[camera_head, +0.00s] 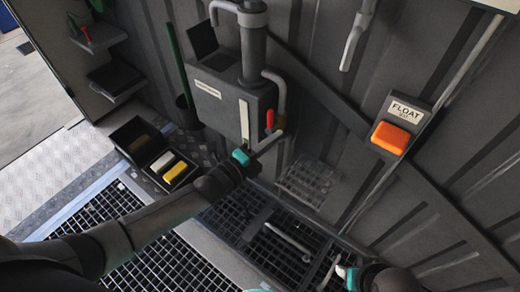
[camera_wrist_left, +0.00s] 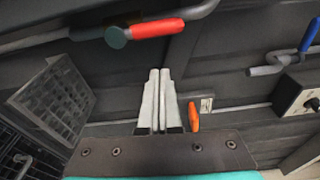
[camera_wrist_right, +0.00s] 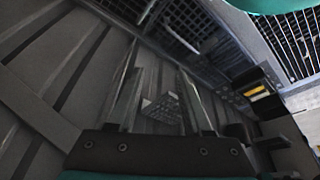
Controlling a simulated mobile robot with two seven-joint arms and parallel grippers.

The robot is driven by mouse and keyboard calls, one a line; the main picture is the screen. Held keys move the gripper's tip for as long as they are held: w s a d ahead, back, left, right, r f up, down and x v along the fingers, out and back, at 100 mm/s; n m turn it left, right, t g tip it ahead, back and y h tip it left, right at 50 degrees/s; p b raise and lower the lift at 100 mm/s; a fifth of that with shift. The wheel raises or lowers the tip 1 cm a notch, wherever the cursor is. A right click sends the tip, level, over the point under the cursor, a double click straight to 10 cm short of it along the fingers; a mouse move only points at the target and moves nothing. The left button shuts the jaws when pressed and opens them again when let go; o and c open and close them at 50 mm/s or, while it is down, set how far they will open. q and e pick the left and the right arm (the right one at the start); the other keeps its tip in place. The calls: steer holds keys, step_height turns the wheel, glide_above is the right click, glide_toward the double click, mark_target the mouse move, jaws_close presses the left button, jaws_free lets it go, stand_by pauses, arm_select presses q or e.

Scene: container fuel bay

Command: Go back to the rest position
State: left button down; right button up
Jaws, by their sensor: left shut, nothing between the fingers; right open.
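My left gripper (camera_head: 268,143) reaches in from the left in the head view, in front of the wall cabinet and pipe. In the left wrist view its two fingers (camera_wrist_left: 158,98) are pressed together with nothing between them. A red-handled valve (camera_wrist_left: 157,28) is beyond and above the fingertips there, apart from them in the picture; its red handle (camera_head: 269,119) also shows in the head view. My right gripper (camera_head: 342,272) is low at the bottom right of the head view, partly cut off. In the right wrist view its fingers (camera_wrist_right: 158,85) are spread and empty.
An orange block (camera_head: 391,138) sits under a FLOAT label on the wall. A black bin (camera_head: 165,182) with yellow and white items stands on the floor at left. A clear rack (camera_head: 306,181) hangs on the wall. Floor grating (camera_head: 160,268) lies below.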

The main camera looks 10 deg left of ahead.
arm_select(q)
steer(key=p+v, duration=0.2)
steer(key=v, duration=0.4)
arm_select(e)
steer(key=shift+g, duration=0.4)
steer(key=f, duration=0.1)
steer(key=s+f, duration=0.1)
steer(key=f, duration=0.3)
steer(key=shift+s+d, duration=0.2)
steer(key=shift+s, duration=0.2)
arm_select(q)
steer(key=shift+s, duration=0.15)
